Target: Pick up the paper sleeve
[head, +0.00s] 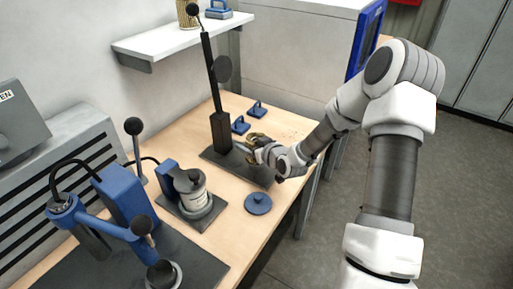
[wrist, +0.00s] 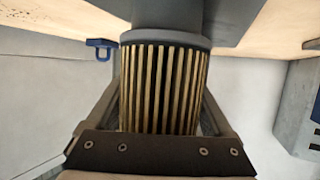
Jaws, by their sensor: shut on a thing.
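The paper sleeve (wrist: 163,88) is a pleated tan-and-black cylinder with a dark grey rim at one end. In the wrist view it stands between the two fingers of my gripper (wrist: 162,80), which is shut on it from both sides. In the head view my gripper (head: 262,147) is low over the bench beside the black upright press (head: 221,130), and the sleeve (head: 254,138) shows only as a small tan patch, partly hidden by the gripper. In the wrist view its grey end meets or overlaps a dark grey part; I cannot tell whether they touch.
Blue-handled pieces (head: 258,109) and a round blue lid (head: 257,203) lie on the wooden bench (head: 232,222). A blue clamp with a canister (head: 193,195) and a blue lever press (head: 125,195) stand at left. A similar pleated cylinder (head: 187,14) stands on the shelf (head: 178,40).

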